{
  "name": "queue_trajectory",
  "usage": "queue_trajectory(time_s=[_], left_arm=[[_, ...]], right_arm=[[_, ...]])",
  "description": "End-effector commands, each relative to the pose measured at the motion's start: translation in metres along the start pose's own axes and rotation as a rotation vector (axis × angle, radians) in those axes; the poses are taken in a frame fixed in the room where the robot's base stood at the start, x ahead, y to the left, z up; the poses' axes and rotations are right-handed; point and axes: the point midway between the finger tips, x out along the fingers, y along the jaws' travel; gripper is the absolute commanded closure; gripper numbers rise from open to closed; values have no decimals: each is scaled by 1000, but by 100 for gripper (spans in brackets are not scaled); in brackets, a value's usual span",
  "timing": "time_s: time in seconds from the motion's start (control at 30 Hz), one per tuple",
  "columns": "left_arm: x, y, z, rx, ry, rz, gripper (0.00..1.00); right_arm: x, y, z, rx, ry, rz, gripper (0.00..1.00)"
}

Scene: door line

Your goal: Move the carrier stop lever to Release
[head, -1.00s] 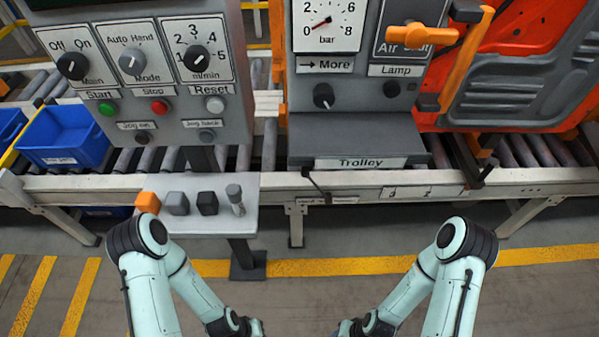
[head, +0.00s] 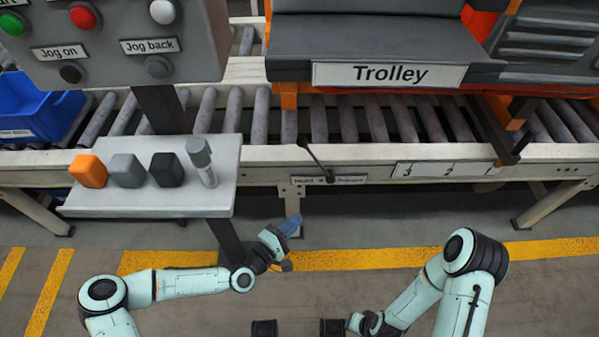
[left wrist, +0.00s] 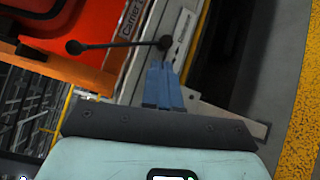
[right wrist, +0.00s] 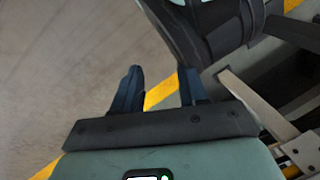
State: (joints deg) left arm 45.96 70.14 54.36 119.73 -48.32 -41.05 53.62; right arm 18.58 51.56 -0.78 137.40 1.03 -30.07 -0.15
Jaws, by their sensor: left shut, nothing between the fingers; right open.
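The carrier stop lever (head: 317,160) is a thin dark rod on the conveyor's front rail, above a Hold-to-Release label plate (head: 344,180). It leans up and to the left, towards the Hold side. In the left wrist view the lever (left wrist: 115,45) shows a round knob at its left end and its other end beside the plate. My left gripper (head: 291,224) is shut and empty, below and left of the lever. Its blue fingertips (left wrist: 163,72) point at the lever's plate end, seemingly apart from it. My right gripper (right wrist: 162,82) is open and empty, low over the floor.
A shelf (head: 130,205) with an orange block, grey and black blocks and a small cylinder juts out left of the lever. The Trolley carrier (head: 390,75) stands above the rollers. A dark bracket (head: 505,148) hangs at the right.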

Motion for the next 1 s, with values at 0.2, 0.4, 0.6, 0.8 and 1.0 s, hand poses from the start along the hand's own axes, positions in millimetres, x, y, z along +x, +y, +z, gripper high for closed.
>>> queue_trajectory(time_s=[0.2,0.4,0.6,0.8,1.0], left_arm=[[6,44,-60,-84,60,272,100],[3,64,-73,-102,67,349,100],[3,65,-73,-103,66,349,100],[8,66,-73,-102,65,348,100],[38,76,-75,-100,64,348,100]], right_arm=[[41,13,-13,19,22,13,57],[46,15,-16,24,29,16,57],[45,15,-16,25,29,16,57],[46,16,-14,26,24,18,57],[52,22,-8,32,1,29,57]])
